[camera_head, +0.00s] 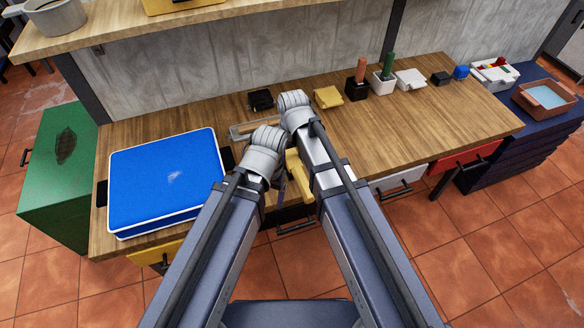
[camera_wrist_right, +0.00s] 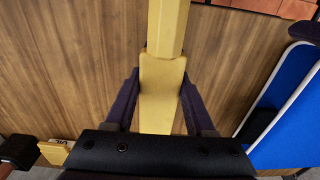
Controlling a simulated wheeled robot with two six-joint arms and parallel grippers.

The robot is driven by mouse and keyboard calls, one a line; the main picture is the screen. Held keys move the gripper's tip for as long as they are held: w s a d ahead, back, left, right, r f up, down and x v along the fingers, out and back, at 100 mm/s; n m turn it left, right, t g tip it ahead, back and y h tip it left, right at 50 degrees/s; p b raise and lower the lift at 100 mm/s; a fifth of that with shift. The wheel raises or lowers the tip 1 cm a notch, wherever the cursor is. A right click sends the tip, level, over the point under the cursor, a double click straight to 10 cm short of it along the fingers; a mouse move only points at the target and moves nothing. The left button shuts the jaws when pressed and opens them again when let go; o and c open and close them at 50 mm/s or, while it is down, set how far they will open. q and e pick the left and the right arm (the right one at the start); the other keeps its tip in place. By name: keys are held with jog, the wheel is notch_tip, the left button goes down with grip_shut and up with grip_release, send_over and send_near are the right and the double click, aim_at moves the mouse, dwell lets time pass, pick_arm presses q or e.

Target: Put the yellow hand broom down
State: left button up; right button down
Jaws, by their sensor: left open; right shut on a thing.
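The yellow hand broom (camera_head: 299,172) shows in part between my two forearms in the head view, near the table's front edge. In the right wrist view, its yellow handle (camera_wrist_right: 163,95) runs up from between the fingers of my right gripper (camera_wrist_right: 160,90), which is shut on it. Wood tabletop lies behind the handle; I cannot tell whether the broom touches it. My left gripper (camera_head: 281,190) is open, low beside the broom and mostly hidden by its own wrist. The broom's far end is cut off in the wrist view.
A large blue-topped case (camera_head: 165,180) covers the left of the wooden table (camera_head: 440,110). A yellow block (camera_head: 327,97), brushes in dark and white holders (camera_head: 383,82) and small boxes stand along the back. The table's right front is clear.

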aim_at(292, 166)
jog(key=shift+f+b, duration=0.9)
jog(key=shift+f, duration=0.45)
jog(key=shift+f, duration=0.2)
jog(key=shift+c, duration=1.2)
grip_release()
jog(key=shift+r, duration=0.1)
notch_tip(292, 166, up, 12)
jog(key=p, duration=1.2)
jog(key=shift+s+r, duration=0.15)
jog(key=shift+r, duration=0.05)
jog(key=shift+f, duration=0.2)
